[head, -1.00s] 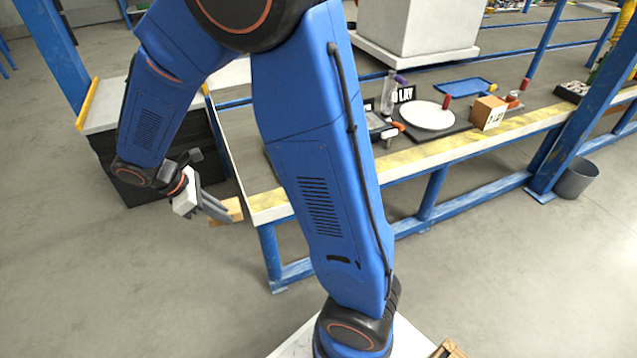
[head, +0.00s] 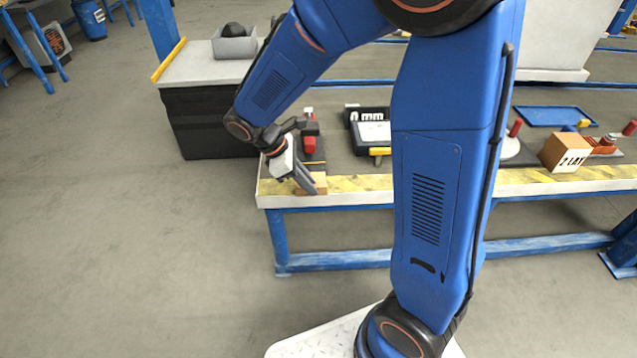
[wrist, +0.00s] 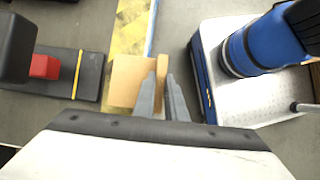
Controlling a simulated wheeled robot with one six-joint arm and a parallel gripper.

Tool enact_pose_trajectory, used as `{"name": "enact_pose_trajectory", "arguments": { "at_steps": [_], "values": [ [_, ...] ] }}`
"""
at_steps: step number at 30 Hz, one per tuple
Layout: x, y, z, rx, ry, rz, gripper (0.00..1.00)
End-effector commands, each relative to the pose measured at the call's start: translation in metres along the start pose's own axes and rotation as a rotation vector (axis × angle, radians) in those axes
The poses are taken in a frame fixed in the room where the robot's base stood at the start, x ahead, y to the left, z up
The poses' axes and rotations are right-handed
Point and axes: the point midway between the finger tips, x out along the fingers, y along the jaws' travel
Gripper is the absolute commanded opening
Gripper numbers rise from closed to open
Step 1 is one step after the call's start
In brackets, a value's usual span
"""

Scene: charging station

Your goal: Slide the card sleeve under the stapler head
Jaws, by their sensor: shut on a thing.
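My gripper (head: 303,180) is shut on the tan card sleeve (head: 318,188) at the table's front left corner. In the wrist view, the sleeve (wrist: 128,82) shows as a flat tan piece, its right edge between my fingertips (wrist: 160,88). The stapler (head: 309,143), red and black, stands just behind the sleeve in the head view. In the wrist view, its dark base (wrist: 88,78) with a yellow line lies left of the sleeve, apart from it. The red part (wrist: 44,66) and black head (wrist: 15,48) are farther left. My fingers partly cover the sleeve.
The table (head: 350,201) has a worn yellow front edge. A black tray (head: 365,118) with a white panel stands right of the stapler. A labelled box (head: 565,152) and blue tray (head: 553,116) are farther right. A grey bin (head: 234,44) sits on the stand at left.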

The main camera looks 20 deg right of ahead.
Motion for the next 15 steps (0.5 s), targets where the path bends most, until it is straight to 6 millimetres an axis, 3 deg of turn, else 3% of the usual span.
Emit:
{"name": "enact_pose_trajectory", "arguments": {
  "at_steps": [15],
  "values": [
    [0.0029, 0.0040, 0.0026, 0.001, 0.000, -0.001, 0.00]
  ]
}}
